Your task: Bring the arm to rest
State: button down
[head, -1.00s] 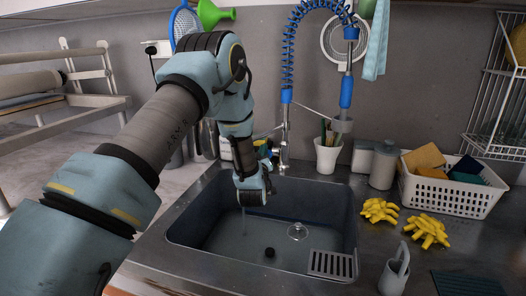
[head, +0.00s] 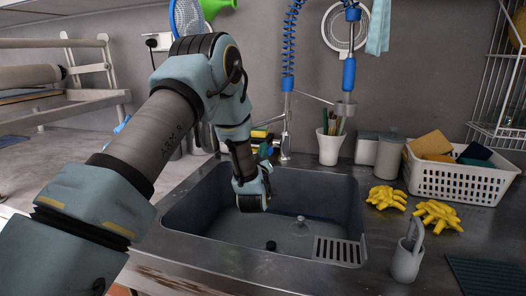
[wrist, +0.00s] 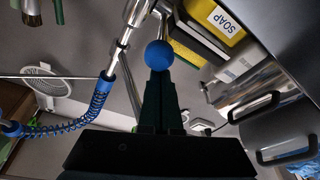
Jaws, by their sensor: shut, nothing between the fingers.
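My arm reaches over the sink (head: 205,225) from the left side of the head view. Its end hangs above the basin at the back, and its fingers are hidden there. In the wrist view my gripper (wrist: 161,80) is shut, with its dark fingers together and nothing held. A blue ball-shaped knob (wrist: 159,53) shows right at the fingertips; I cannot tell whether they touch it.
Behind the sink stand the tap with its blue spring hose (head: 290,50) and a cup of brushes (head: 331,145). Yellow gloves (head: 437,215), a white basket (head: 455,183) and a grey holder (head: 406,262) stand right. A soap box (wrist: 220,20) is near the fingers.

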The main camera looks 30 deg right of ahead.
jog(key=b+v, duration=0.3)
jog(key=v, duration=0.4)
jog(key=w+a+f+g+y+p, duration=0.15)
jog(key=a+g+y, duration=0.25)
jog(key=a, duration=0.6)
jog(key=w+a+g+y+p, duration=0.1)
jog(key=w+a+g+y, duration=0.2)
jog(key=a, duration=0.7)
jog(key=s+a+g+y, duration=0.1)
jog(key=s+a, duration=0.1)
jog(key=a, duration=0.2)
jog(key=s+a+g+y, duration=0.1)
jog(key=s+a, duration=0.2)
jog(key=a, duration=0.1)
jog(key=s+a+g, duration=0.2)
jog(key=s+a, duration=0.1)
jog(key=a, duration=0.2)
jog(key=shift+f+y, duration=0.15)
jog(key=shift+y, duration=0.25)
jog(key=s+a+g+y, duration=0.1)
jog(key=s+a+g, duration=0.3)
jog(key=s+a, duration=0.4)
jog(key=s+r, duration=0.1)
jog(key=s, duration=0.2)
jog(key=shift+s+a+g+y+p, duration=0.25)
jog(key=shift+s+g+y+p, duration=0.05)
jog(key=shift+s+p, duration=0.1)
jog(key=shift+w, duration=0.1)
